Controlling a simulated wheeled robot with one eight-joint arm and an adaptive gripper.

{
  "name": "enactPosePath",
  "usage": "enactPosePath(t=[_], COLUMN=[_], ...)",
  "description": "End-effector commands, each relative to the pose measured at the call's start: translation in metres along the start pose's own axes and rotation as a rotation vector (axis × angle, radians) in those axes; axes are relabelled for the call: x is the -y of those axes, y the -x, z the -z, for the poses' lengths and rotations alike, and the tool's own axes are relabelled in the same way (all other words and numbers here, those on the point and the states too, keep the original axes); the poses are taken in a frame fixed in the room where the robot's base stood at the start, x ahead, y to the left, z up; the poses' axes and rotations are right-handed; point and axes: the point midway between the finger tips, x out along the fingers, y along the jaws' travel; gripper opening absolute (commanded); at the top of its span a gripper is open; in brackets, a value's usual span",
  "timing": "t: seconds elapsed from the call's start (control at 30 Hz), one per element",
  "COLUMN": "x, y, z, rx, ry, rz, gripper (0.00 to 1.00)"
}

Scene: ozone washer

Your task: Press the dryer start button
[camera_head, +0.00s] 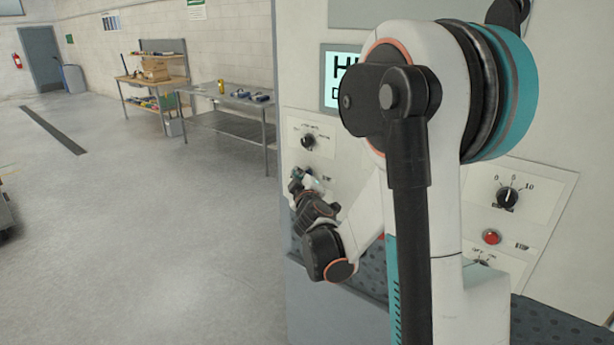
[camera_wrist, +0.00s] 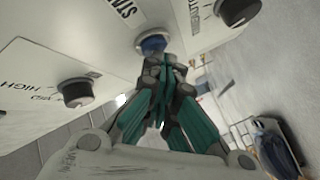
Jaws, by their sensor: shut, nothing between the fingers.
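A round blue button (camera_wrist: 153,43) in a pale collar sits on the white panel in the wrist view, beside lettering that reads like START. My gripper (camera_wrist: 164,64) is shut and empty, its teal-and-grey fingers together. The fingertips are right at the button's lower edge in the picture; I cannot tell whether they touch it. In the head view my gripper (camera_head: 298,178) is small, close to the left part of the machine's front panel (camera_head: 325,143). The blue button is not clear there, and my arm covers much of the panel.
Black knobs flank the button in the wrist view, one at left (camera_wrist: 76,92) and one at upper right (camera_wrist: 237,9). In the head view a red button (camera_head: 491,237) and a dial (camera_head: 507,197) are on the right panel. Workbenches (camera_head: 228,95) stand behind; the left floor is open.

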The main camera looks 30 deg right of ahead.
Motion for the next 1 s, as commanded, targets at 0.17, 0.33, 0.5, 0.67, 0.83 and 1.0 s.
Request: enactPosePath(t=[0.17, 0.33, 0.5, 0.67, 0.83, 1.0], x=[0.005, 0.007, 0.007, 0.01, 0.018, 0.026], y=[0.007, 0.01, 0.01, 0.013, 0.024, 0.034], z=[0.005, 0.007, 0.007, 0.009, 0.017, 0.025], rx=[0.0, 0.0, 0.0, -0.001, -0.001, -0.002], ry=[0.002, 0.002, 0.001, 0.001, 0.002, 0.001], rz=[0.0, 0.0, 0.0, 0.001, 0.002, 0.002], gripper=[0.0, 0.0, 0.0, 0.0, 0.0, 0.0])
